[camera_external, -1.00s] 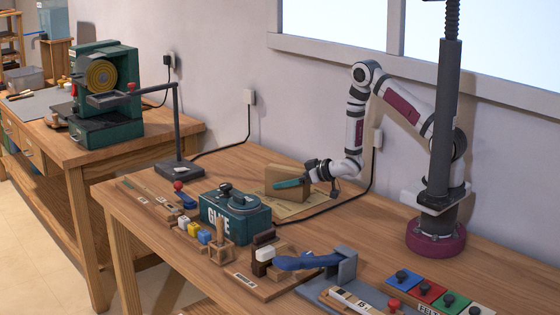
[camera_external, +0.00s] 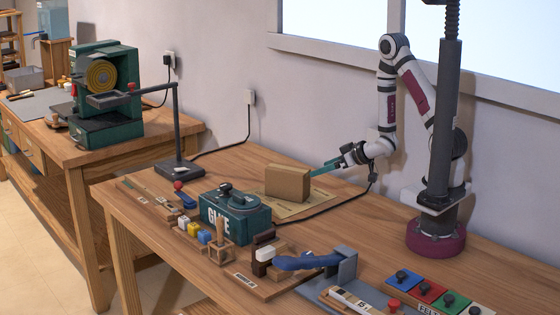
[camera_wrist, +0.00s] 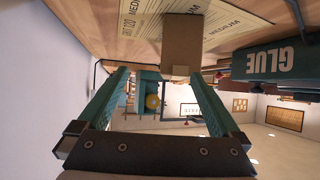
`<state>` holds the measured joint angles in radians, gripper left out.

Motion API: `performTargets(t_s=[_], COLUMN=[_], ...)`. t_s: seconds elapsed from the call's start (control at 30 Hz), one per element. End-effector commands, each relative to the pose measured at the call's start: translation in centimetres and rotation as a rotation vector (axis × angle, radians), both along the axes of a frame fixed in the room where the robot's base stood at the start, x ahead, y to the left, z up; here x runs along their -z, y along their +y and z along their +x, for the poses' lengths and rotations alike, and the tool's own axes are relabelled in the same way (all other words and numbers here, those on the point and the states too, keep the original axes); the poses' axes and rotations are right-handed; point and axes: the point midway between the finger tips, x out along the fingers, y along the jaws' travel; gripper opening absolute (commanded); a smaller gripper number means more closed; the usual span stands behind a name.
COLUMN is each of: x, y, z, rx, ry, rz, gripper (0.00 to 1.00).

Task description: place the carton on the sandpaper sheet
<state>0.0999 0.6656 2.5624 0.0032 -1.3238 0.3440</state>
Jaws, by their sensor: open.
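The carton (camera_external: 288,184) is a plain brown box standing upright on the sandpaper sheet (camera_external: 294,210), a tan sheet on the bench behind the glue box. In the wrist view the carton (camera_wrist: 182,45) stands on the sheet (camera_wrist: 232,28), which bears printed words such as MEDIUM. My gripper (camera_external: 318,172) is just to the right of the carton, with its teal fingers pointing at it. In the wrist view my gripper (camera_wrist: 160,73) has its two fingers wide apart, with nothing between them; the carton is beyond the fingertips.
The teal glue box (camera_external: 236,217) stands in front of the carton. A black cable (camera_external: 330,205) runs along the bench right of the sheet. A dark lamp stand (camera_external: 179,168) is at the back left. Colored blocks (camera_external: 193,231) and a blue-handled tool (camera_external: 306,262) lie along the front.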

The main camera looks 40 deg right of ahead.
Motion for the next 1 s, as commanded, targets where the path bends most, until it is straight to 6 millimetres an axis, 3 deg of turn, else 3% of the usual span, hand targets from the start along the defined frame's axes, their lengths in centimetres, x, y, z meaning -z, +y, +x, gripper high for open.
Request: performTargets(t_s=[0.07, 0.13, 0.23, 0.4, 0.5, 0.57, 0.7, 1.0], x=[-1.8, -3.2, -5.6, -10.1, -12.1, -12.9, -13.7, -13.6], y=[-2.1, -3.8, -5.0, -3.4, -1.6, -0.7, 0.1, 0.1], z=[-0.1, -2.0, -6.9, -18.0, -23.2, -25.3, -27.1, -27.2], rx=[0.108, 0.222, 0.367, 0.536, 0.580, 0.593, 0.604, 0.606], ry=[0.115, 0.266, 0.492, 0.858, 1.012, 1.073, 1.133, 1.136], rz=[-0.026, -0.036, -0.015, 0.096, 0.169, 0.199, 0.229, 0.230], gripper=[1.00, 1.00, 1.00, 1.00, 1.00, 1.00, 1.00, 1.00])
